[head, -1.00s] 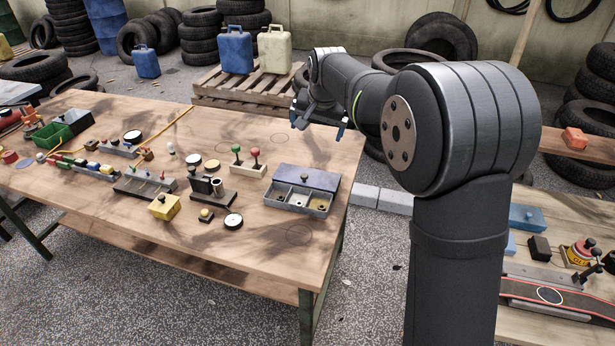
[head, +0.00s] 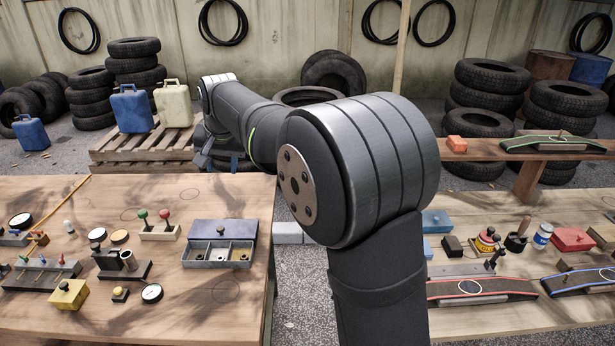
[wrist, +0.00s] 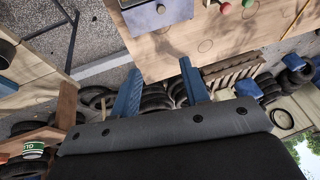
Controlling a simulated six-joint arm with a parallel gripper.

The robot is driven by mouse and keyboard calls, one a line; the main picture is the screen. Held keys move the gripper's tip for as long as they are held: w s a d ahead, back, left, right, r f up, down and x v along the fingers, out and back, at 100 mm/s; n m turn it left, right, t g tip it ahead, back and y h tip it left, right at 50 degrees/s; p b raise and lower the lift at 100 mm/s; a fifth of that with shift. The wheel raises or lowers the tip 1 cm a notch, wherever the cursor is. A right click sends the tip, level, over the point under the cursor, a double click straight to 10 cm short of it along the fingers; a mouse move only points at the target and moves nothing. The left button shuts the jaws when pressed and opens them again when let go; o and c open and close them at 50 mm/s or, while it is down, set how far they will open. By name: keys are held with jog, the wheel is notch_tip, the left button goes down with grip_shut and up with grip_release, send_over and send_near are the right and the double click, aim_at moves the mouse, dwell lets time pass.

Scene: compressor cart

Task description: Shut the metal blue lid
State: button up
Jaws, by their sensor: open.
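A grey metal box (head: 218,262) stands near the right edge of the left workbench, with three open compartments facing up and small things in them. Its blue lid (head: 240,230) with a dark knob lies behind the compartments, leaving them uncovered. The lid's blue-grey surface and knob also show at the top of the wrist view (wrist: 140,18). My gripper (head: 205,153) is beyond the bench's back edge, behind the box and apart from it. In the wrist view its two blue fingers (wrist: 162,88) are spread and empty. My arm partly hides the gripper in the head view.
Red and green knobbed levers (head: 157,226), a yellow block (head: 68,296) and a round gauge (head: 152,293) stand left of the box. A right bench (head: 510,320) holds a blue box (head: 437,221) and ramps. The pallet (head: 130,150) carries canisters. Bare wood surrounds the box's front.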

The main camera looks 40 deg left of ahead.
jog(key=shift+a+f, duration=0.1)
jog(key=c, duration=0.4)
jog(key=a+f, duration=0.2)
jog(key=w+a+f, duration=0.1)
jog(key=a+f, duration=0.1)
jog(key=shift+a+f, duration=0.35)
grip_shut()
jog(key=n+t+h, duration=0.1)
send_over(222, 223)
notch_tip(222, 223, down, 21)
jog(key=shift+r, duration=0.2)
jog(key=shift+f, duration=0.25)
jog(key=shift+s+d+f, duration=0.15)
jog(key=shift+s+d, duration=0.4)
jog(key=shift+d, duration=0.2)
jog(key=shift+s+d+f, duration=0.15)
jog(key=shift+s+d, duration=0.35)
jog(key=shift+d, duration=0.2)
